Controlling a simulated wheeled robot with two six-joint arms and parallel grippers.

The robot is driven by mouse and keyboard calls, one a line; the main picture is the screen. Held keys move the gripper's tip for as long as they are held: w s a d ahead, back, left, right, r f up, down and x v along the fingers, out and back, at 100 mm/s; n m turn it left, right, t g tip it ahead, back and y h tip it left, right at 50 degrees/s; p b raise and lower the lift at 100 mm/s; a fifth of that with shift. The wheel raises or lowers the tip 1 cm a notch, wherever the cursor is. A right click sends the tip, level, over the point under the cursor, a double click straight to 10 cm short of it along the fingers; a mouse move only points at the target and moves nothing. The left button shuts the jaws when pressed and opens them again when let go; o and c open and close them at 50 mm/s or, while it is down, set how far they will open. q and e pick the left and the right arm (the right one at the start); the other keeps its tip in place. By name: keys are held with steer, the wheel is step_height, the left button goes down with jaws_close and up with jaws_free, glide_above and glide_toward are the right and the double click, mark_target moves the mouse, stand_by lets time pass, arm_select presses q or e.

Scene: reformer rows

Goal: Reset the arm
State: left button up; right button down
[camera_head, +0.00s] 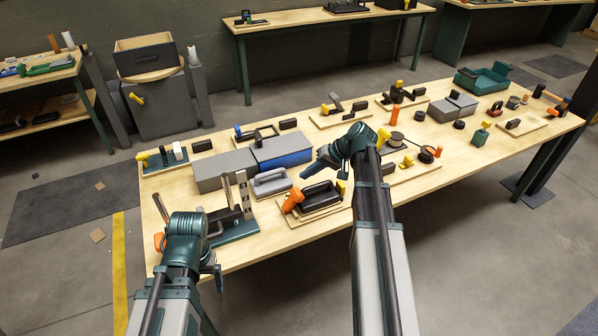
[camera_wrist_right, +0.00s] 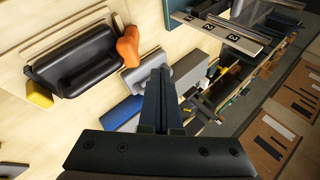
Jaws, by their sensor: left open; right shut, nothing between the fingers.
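My right gripper (camera_head: 308,172) reaches over the middle of the workbench (camera_head: 240,255) and points left. In the right wrist view its two dark fingers (camera_wrist_right: 157,75) are together with nothing between them. Below it is a black-handled fixture (camera_head: 320,197) with an orange knob (camera_head: 292,200), also seen in the wrist view (camera_wrist_right: 80,62); the gripper looks apart from it. My left gripper (camera_head: 214,268) is at the near left edge of the bench, beside a fixture with upright metal posts (camera_head: 243,190). It is open, mostly hidden by my wrist, and I see nothing held.
Grey and blue blocks (camera_head: 283,152) and a grey handled piece (camera_head: 271,183) lie near my right gripper. Several fixtures crowd the bench, with a green tray (camera_head: 482,80) at the far right. A grey bin (camera_head: 152,85) stands behind left. Bare wood shows along the front edge.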

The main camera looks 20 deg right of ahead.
steer(key=p+v, duration=0.1)
steer(key=v, duration=0.1)
steer(key=shift+s+d+r, duration=0.1)
steer(key=shift+r, duration=0.15)
steer(key=s+a+f+n+g+h, duration=0.2)
steer(key=s+a+n+h, duration=0.2)
steer(key=s+a, duration=0.6)
steer(key=s+a+f+n+g+h, duration=0.3)
steer(key=s+a, duration=0.8)
steer(key=a, duration=0.6)
steer(key=shift+f+n+h, duration=0.25)
steer(key=shift+n+h, duration=0.15)
steer(key=shift+h, duration=0.2)
steer(key=shift+w, duration=0.1)
